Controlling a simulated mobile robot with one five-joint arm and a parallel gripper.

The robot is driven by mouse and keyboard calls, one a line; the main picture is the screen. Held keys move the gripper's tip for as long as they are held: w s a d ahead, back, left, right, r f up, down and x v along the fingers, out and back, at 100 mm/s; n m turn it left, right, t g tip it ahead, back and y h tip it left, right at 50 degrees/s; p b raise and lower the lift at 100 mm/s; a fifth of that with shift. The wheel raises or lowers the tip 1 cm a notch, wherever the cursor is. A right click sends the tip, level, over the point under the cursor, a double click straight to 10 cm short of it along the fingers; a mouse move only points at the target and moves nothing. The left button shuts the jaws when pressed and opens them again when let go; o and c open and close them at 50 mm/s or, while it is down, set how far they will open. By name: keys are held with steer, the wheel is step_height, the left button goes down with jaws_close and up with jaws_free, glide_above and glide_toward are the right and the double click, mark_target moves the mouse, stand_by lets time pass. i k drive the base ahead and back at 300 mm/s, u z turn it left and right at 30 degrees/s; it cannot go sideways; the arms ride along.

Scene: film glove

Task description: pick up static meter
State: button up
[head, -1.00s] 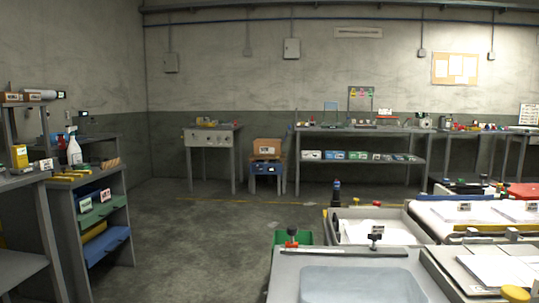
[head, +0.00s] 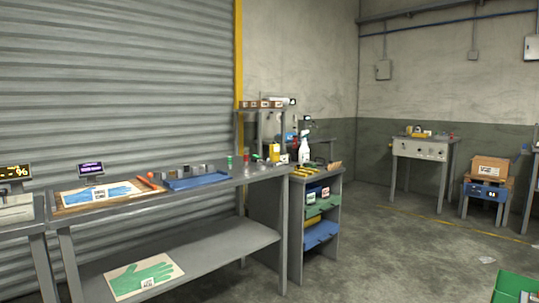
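I cannot pick out the static meter for certain. A small dark display with a purple screen (head: 90,169) stands at the back of the long grey bench (head: 240,178) on the left. Another dark display with yellow digits and a percent sign (head: 14,172) is at the far left edge, cut off by the frame. A blue device with a small display (head: 483,191) sits on a stand at the far right. Labels are too small to read. My gripper is not in view.
The bench holds a blue glove board (head: 100,192), a blue tray (head: 196,181) and several small items. A green glove sheet (head: 146,276) lies on its lower shelf. A shelf unit with a spray bottle (head: 304,150) stands beside it. The concrete floor (head: 400,250) is mostly clear.

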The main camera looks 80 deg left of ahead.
mark_target(275, 148)
steer(key=k, duration=0.4)
steer(key=z, duration=1.6)
steer(key=i, duration=1.4)
steer(key=u, duration=4.45)
steer(key=i, duration=1.05)
steer(key=z, duration=0.05)
